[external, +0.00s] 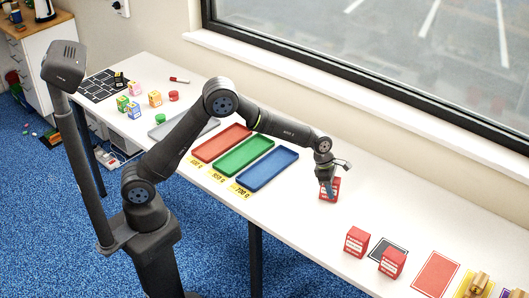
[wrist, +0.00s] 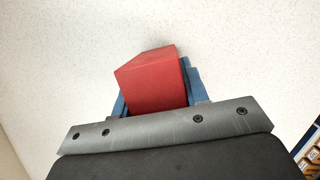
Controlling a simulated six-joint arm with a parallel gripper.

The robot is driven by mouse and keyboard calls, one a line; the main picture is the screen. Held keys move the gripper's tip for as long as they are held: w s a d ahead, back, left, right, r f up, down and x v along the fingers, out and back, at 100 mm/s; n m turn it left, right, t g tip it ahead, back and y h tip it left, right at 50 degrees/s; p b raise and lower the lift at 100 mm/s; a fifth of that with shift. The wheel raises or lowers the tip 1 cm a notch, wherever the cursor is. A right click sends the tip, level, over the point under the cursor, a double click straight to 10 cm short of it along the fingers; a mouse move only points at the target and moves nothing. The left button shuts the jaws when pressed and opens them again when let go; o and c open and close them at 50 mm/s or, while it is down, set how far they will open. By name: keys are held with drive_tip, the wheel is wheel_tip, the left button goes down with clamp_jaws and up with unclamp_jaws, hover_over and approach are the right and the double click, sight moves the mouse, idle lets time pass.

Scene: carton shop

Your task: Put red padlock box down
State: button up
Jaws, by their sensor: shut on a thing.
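My gripper (external: 328,186) is shut on a red padlock box (external: 330,194), a small red carton with a white label. In the wrist view the red box (wrist: 150,80) sits between my blue fingers (wrist: 158,88), turned slightly, with one edge towards the camera. White tabletop (wrist: 60,60) surrounds it in that view. In the external view the box is over the table right of the blue tray. Whether its underside touches the table I cannot tell.
Two similar red boxes (external: 357,242) (external: 392,262) stand nearer the front, beside a dark mat (external: 386,249). A red mat (external: 436,274) lies further right. Red (external: 221,143), green (external: 243,156) and blue (external: 267,169) trays lie left. Table around the held box is clear; the window wall is behind.

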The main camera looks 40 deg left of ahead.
drive_tip(key=o, duration=1.1)
drive_tip(key=shift+f, duration=0.15)
drive_tip(key=v, duration=1.2)
drive_tip(key=shift+s, duration=0.1)
